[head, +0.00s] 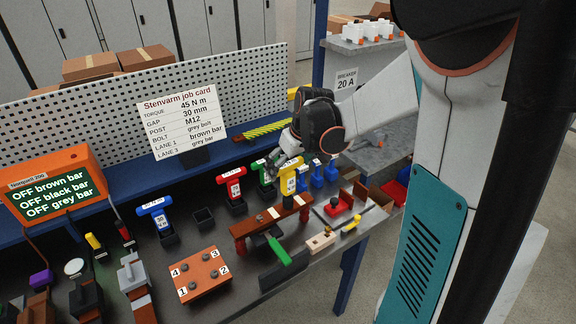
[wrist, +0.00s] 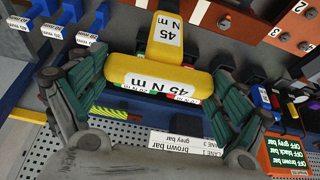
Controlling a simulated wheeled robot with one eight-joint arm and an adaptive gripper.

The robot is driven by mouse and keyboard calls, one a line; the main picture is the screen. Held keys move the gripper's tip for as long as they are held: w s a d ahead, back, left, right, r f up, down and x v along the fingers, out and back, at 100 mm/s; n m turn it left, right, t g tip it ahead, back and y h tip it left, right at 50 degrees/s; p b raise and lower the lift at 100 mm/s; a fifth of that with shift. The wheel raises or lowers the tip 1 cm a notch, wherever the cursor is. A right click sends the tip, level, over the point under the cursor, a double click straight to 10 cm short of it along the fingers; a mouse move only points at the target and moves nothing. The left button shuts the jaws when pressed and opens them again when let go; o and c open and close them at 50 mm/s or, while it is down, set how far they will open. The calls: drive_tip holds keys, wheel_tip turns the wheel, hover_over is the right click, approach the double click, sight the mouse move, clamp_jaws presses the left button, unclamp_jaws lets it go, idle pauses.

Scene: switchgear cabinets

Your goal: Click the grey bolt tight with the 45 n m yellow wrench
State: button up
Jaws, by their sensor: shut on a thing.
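The yellow wrench (head: 289,180) is a T-shaped tool marked 45 N m. It stands roughly upright in the tool row at the back of the bench. My gripper (head: 283,160) is over its top. In the wrist view its yellow crossbar (wrist: 150,67) lies between the green finger pads of my gripper (wrist: 155,95), which is shut on it. I cannot tell whether its lower end is in a holder. A brown block (head: 187,289) carries several dark grey bolts (head: 187,268) beside numbers 1 to 4. I cannot tell which is the grey bolt meant.
Blue (head: 155,208), red (head: 234,184) and green (head: 262,172) wrenches stand beside the yellow one. The job card (head: 180,118) reads 45 N m. A brown bridge (head: 271,217) and green-handled tool (head: 279,250) stand in front. An orange display (head: 50,184) is at left.

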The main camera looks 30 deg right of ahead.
drive_tip(key=shift+r, duration=0.2)
drive_tip(key=shift+r+p, duration=1.75)
drive_tip(key=shift+r, duration=0.6)
drive_tip(key=shift+f, duration=0.1)
